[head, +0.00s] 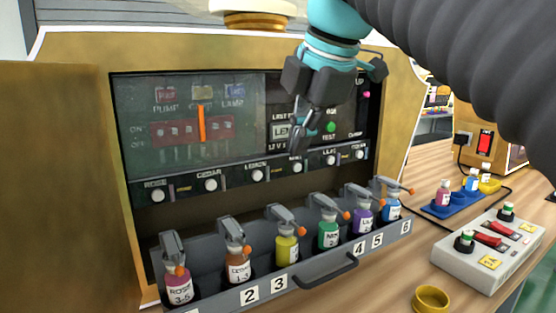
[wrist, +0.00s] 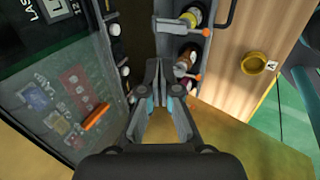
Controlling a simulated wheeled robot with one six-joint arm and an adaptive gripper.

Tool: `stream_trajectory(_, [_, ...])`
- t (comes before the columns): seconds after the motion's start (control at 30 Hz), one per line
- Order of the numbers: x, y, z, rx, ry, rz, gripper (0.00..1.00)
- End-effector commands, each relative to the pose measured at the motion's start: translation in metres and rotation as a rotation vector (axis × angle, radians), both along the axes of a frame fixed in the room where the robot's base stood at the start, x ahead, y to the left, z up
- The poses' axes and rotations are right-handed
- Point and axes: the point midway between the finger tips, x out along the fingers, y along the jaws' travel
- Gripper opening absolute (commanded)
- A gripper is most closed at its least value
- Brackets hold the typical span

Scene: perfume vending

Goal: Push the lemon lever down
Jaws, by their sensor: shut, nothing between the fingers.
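The lemon lever (head: 284,215) is a grey lever with an orange tip over the yellow lemon bottle (head: 287,248), third from the left in the grey tray (head: 230,292). It looks raised, much like its neighbours. My gripper (head: 298,150) is shut and empty, pointing down in front of the machine's panel. It is above the bottle row and does not touch the lever. In the wrist view the shut fingertips (wrist: 158,64) are beside the tray. The yellow bottle (wrist: 191,16) shows near the top there, with orange lever tips beside the row.
Neighbouring levers stand close on both sides, over the cedar bottle (head: 237,264) and the mint bottle (head: 328,234). A dark handle (head: 325,272) sticks out from the tray's front. A glass-covered switch panel (head: 180,120) is behind. A control box (head: 487,250) and yellow ring (head: 431,299) lie right.

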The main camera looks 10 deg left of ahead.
Motion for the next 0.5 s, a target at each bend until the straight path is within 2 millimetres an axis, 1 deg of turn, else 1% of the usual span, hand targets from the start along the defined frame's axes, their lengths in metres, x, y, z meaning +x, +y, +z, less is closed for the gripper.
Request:
stream_trajectory(0.03, [-0.001, -0.001, 0.008, 0.001, -0.001, 0.0, 0.0])
stream_trajectory(0.13, [-0.004, -0.003, 0.016, 0.0, 0.0, 0.0, 0.0])
stream_trajectory(0.17, [-0.004, -0.003, 0.016, 0.0, 0.0, 0.0, 0.0])
stream_trajectory(0.4, [-0.01, -0.007, 0.032, 0.001, -0.001, 0.0, 0.0])
stream_trajectory(0.5, [-0.011, -0.008, 0.036, 0.001, -0.001, 0.0, 0.0])
